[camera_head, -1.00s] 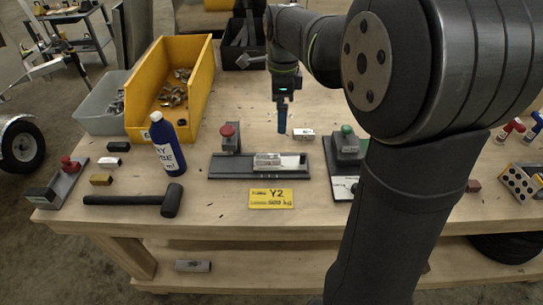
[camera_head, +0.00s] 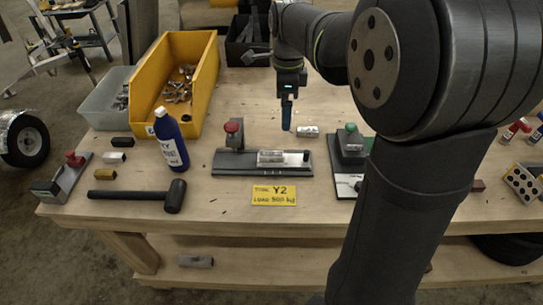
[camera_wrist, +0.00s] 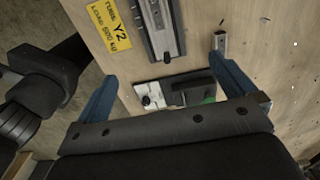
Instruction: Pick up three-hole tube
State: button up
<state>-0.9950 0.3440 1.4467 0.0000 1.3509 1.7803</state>
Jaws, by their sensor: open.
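A short silver tube (camera_head: 307,131) lies on the bench just right of my gripper (camera_head: 287,115) in the head view. In the wrist view this tube (camera_wrist: 220,41) is near the tip of the right blue finger, apart from it. Its holes are too small to count. Another silver tube (camera_head: 271,157) lies in the dark fixture (camera_head: 230,171) in front. I cannot tell which tube has three holes.
A second fixture with a green knob (camera_head: 351,128) stands to the right, and also shows between my fingers in the wrist view (camera_wrist: 208,100). A yellow bin (camera_head: 205,95), blue bottle (camera_head: 170,142) and hammer (camera_head: 174,196) are left. A yellow label (camera_head: 274,195) lies in front.

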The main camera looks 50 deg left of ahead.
dwell(0.4)
jog(key=shift+c, duration=1.2)
jog(key=n, duration=1.8)
send_over(272, 153)
notch_tip(272, 153, down, 11)
jog(key=shift+a+f, duration=0.1)
jog(key=shift+a, duration=0.05)
jog(key=shift+s+f, duration=0.1)
jog(key=shift+f, duration=2.55)
jog(key=c, duration=1.1)
